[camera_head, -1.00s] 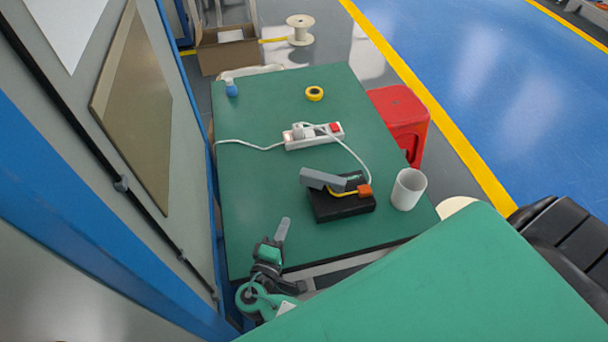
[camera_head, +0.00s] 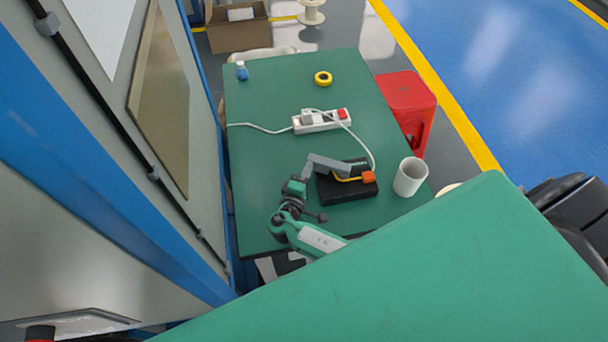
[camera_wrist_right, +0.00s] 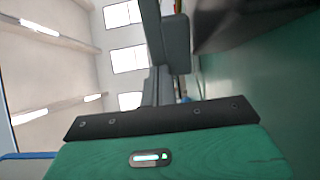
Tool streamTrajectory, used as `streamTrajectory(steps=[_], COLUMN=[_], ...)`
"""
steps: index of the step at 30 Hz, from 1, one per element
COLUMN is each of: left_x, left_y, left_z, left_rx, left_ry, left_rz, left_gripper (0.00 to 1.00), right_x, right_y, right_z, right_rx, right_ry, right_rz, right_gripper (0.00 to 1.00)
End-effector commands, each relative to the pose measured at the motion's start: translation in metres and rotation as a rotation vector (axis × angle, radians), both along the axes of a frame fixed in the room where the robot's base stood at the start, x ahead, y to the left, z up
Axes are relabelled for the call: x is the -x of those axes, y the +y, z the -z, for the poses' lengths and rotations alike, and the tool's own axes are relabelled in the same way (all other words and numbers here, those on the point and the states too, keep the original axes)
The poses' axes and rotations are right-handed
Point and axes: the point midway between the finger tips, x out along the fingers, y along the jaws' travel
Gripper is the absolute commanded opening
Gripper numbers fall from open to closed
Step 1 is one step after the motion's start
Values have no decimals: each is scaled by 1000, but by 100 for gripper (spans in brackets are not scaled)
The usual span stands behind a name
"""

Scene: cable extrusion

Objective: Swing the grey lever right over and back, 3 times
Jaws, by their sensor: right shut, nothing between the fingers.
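The grey lever (camera_head: 332,163) sits on top of a black box (camera_head: 345,189) on the green table, its free end pointing left. In the right wrist view, the shut fingers (camera_wrist_right: 157,85) point up the picture beside a grey block, probably the lever, and the dark box (camera_wrist_right: 235,22) shows at the upper right. My left gripper is not in view.
A white cup (camera_head: 409,177) stands right of the box. A power strip (camera_head: 321,121) with a white cable lies behind it. Yellow tape (camera_head: 323,78) and a small blue bottle (camera_head: 242,71) are farther back. A wall panel borders the left; a red stool (camera_head: 407,104) stands right.

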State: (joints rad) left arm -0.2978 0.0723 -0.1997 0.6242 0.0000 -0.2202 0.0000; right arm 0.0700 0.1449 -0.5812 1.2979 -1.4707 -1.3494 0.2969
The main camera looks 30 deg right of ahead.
Motion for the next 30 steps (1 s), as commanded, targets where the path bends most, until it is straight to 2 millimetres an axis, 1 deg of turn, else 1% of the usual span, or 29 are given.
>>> streamTrajectory(steps=[11, 21, 30], left_x=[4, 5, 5], left_y=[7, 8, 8], left_z=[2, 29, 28], left_rx=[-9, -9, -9], left_ry=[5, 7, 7], left_rz=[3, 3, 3], left_gripper=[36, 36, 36], right_x=[-1, -13, -14], right_y=[0, -6, -7], right_z=[1, 4, 0], right_rx=[-1, -1, 1], right_ry=[-1, -3, -1], right_rz=[5, 126, 141], right_gripper=[0, 0, 0])
